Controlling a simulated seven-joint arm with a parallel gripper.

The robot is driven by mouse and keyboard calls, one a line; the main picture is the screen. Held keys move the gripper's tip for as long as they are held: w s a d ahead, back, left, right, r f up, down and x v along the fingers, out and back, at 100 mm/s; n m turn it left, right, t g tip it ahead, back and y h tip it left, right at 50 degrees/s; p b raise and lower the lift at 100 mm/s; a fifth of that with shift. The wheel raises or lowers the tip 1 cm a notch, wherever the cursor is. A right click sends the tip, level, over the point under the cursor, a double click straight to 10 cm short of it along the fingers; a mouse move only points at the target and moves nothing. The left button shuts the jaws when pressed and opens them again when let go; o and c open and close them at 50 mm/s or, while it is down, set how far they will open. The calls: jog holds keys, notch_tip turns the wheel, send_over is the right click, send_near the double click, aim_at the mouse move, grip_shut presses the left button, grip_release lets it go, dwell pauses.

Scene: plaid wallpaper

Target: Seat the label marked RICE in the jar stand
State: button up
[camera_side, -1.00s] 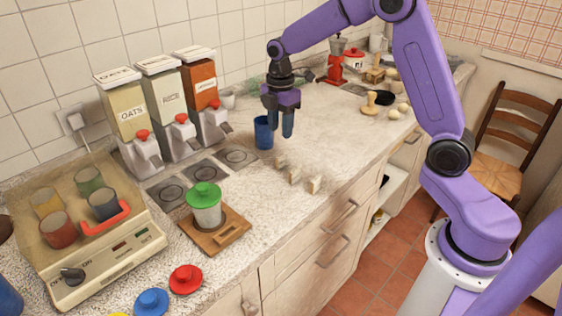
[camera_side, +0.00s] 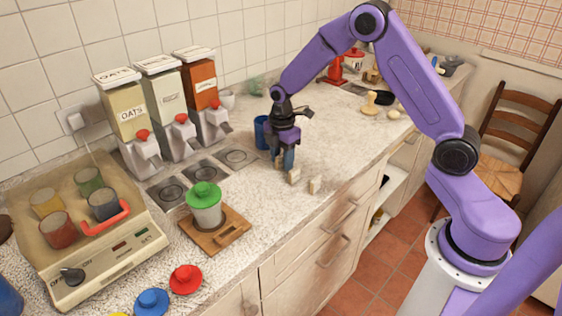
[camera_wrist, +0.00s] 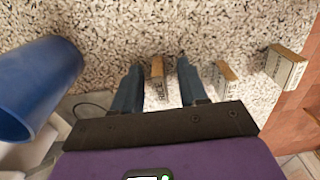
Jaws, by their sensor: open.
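Three small wooden labels stand in a row on the worktop. In the wrist view the label that appears to read RICE (camera_wrist: 157,92) is between my open fingers, with a gap on each side. In the side view my gripper (camera_side: 283,162) is low over the worktop at that label and mostly hides it. My gripper also shows in the wrist view (camera_wrist: 157,80). The jar stand (camera_side: 229,234) is a wooden board with a slot in its front part. A glass jar with a green lid (camera_side: 205,196) stands on it.
Two other labels (camera_side: 294,176) (camera_side: 315,185) stand close to the right of my gripper. A blue cup (camera_side: 262,132) is close on its left. Dispensers (camera_side: 160,110) line the wall. Red (camera_side: 186,279) and blue (camera_side: 151,302) lids lie in front. Worktop between labels and stand is clear.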

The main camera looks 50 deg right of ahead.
grip_shut()
jog(key=shift+r, duration=0.15)
jog(key=shift+r, duration=0.6)
jog(key=s+r, duration=1.1)
jog(key=s, duration=0.3)
jog(key=w+f+m, duration=0.4)
jog(key=w+m, duration=0.2)
jog(key=m, duration=1.1)
jog(key=shift+a+m, duration=0.2)
jog(key=shift+m, duration=0.2)
